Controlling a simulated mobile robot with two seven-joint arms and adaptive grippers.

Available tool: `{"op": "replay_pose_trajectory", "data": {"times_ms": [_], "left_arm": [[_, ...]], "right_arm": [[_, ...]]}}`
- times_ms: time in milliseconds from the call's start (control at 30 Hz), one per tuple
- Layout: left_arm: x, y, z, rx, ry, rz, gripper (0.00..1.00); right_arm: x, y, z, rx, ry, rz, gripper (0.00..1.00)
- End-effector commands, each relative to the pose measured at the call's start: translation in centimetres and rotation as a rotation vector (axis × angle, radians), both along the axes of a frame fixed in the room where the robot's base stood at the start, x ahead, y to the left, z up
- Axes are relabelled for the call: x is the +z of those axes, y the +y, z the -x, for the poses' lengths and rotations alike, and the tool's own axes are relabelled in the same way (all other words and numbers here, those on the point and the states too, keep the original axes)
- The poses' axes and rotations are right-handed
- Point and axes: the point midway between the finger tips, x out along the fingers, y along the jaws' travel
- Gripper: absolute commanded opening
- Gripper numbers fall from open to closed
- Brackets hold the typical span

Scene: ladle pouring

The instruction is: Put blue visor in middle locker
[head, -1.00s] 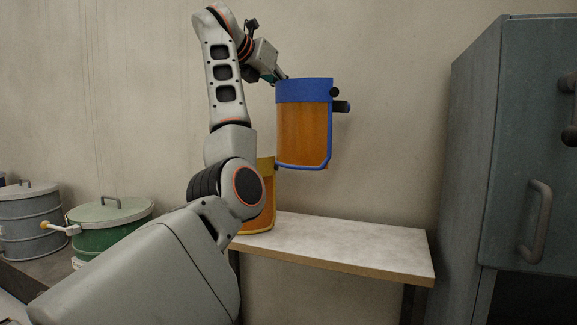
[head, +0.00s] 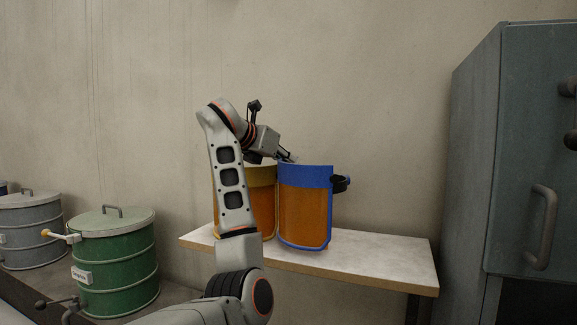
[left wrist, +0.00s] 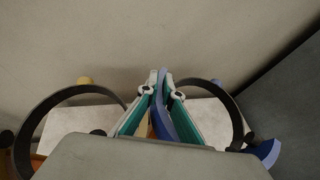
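The blue visor (head: 305,178) has a blue band and frame around an amber face shield, with a dark headband at its right. It hangs upright at the shelf's height. I cannot tell whether its lower edge touches the shelf. My left gripper (head: 290,158) is at its top edge. In the left wrist view, the gripper's fingers (left wrist: 160,88) close on the blue band (left wrist: 165,112). A yellow visor (head: 262,176) stands just behind and left, partly hidden by my arm. A grey-blue locker (head: 520,130) stands at the right with its visible door closed. My right gripper is out of view.
The pale shelf (head: 385,262) is clear right of the visors. A gap separates it from the locker, whose door has a handle (head: 541,228) and dark knobs. A green drum (head: 115,262) and a grey drum (head: 30,232) stand at the left.

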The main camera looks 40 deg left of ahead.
Motion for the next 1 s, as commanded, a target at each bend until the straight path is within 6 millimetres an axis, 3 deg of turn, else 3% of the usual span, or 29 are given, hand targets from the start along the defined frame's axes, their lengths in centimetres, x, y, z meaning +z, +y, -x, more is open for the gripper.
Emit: {"op": "replay_pose_trajectory", "data": {"times_ms": [100, 467, 533, 1000], "left_arm": [[-1.26, 0.01, 0.04, 0.0, -0.002, 0.0, 0.0], [-1.66, 0.02, 0.03, 0.0, -0.001, 0.0, 0.0], [-1.61, 0.02, 0.02, 0.0, 0.0, 0.0, 0.2], [-1.09, 0.14, 0.35, 0.002, -0.002, -0.001, 0.22]], "right_arm": [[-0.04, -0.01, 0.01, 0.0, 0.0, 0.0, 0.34], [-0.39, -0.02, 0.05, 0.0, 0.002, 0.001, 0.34], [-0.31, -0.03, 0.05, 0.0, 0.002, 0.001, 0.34], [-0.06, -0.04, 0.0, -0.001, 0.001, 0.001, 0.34]]}}
